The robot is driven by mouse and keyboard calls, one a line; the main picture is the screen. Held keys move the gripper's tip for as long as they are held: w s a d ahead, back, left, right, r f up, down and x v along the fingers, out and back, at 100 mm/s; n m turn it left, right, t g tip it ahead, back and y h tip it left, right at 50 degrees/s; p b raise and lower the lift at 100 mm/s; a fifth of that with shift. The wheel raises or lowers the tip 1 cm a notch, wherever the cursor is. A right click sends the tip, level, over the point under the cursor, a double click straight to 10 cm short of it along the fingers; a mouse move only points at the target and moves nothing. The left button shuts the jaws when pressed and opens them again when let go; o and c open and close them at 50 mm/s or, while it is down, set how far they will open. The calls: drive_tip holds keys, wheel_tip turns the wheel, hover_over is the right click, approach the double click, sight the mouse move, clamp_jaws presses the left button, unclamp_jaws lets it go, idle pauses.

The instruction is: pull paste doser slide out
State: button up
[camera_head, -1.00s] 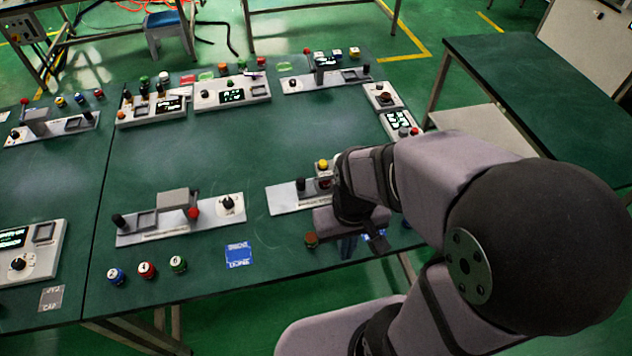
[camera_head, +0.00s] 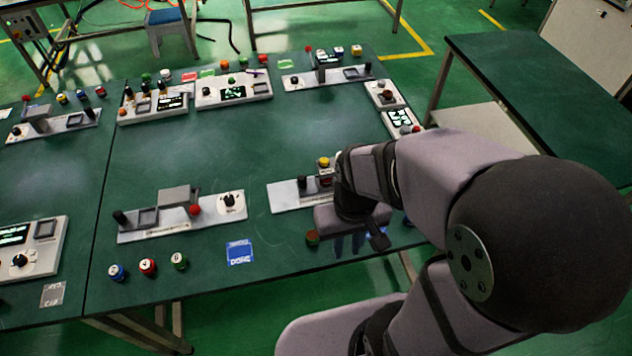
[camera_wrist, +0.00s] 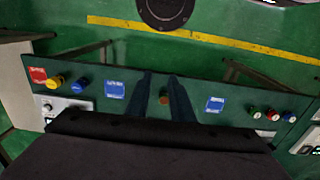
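The white-based device (camera_head: 288,196) at the front right of the table has a black knob (camera_head: 301,183) and a yellow-topped jar (camera_head: 323,162). My arm and wrist hide its right part. A similar device (camera_head: 150,233) at the front left has a black knob (camera_head: 120,218), a grey block (camera_head: 176,196) and a red knob (camera_head: 195,210). Neither is clearly labelled as the paste doser. My gripper (camera_head: 349,245) hangs near the front edge, in front of the right device. No contact shows.
Consoles with screens (camera_head: 233,93) line the back. The middle of the table is clear.

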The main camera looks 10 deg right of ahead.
drive_tip(key=o, duration=0.4)
drive_tip(key=shift+w+f+b, duration=0.25)
drive_tip(key=shift+w+b, duration=0.05)
drive_tip(key=m+t+h+b, duration=0.35)
drive_tip(key=m+b, duration=0.45)
drive_tip(key=b, duration=2)
hover_over(302, 178)
drive_tip(key=s+a, duration=0.2)
wheel_tip(302, 178, down, 12)
drive_tip(key=shift+y, duration=0.35)
drive_tip(key=shift+x, duration=3.8)
drive_tip(key=shift+d, duration=0.15)
drive_tip(key=shift+c, duration=0.6)
